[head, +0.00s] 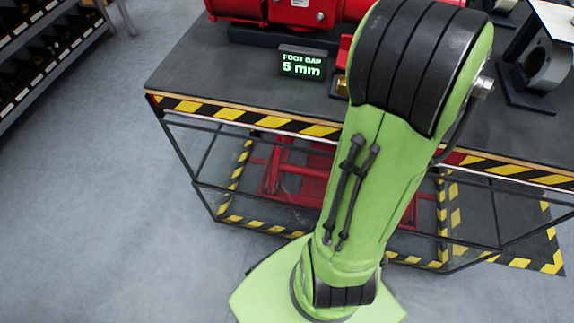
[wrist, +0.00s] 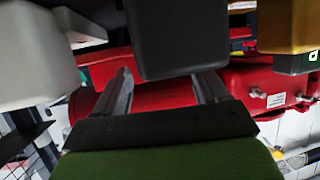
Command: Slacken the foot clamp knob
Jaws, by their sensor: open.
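The red valve actuator (head: 290,10) lies on the bench at the top of the head view. A small display (head: 302,63) in front of it reads "FOOT GAP 5 mm". My gripper (wrist: 167,75) is open in the wrist view; my arm hides it in the head view. A dark grey block (wrist: 178,38) shows large between and beyond its fingers; contact cannot be told. A white block (wrist: 38,55) is at left and a brass-yellow block (wrist: 288,25) at right. I cannot tell which, if any, is the foot clamp knob. The red body (wrist: 265,90) shows behind the fingers.
The dark bench top (head: 215,65) has a striped front edge and is clear at left. A grey ring-shaped part (head: 546,65) on a dark base stands at right. A shelf rack (head: 45,45) stands at far left, with open floor (head: 90,200) between.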

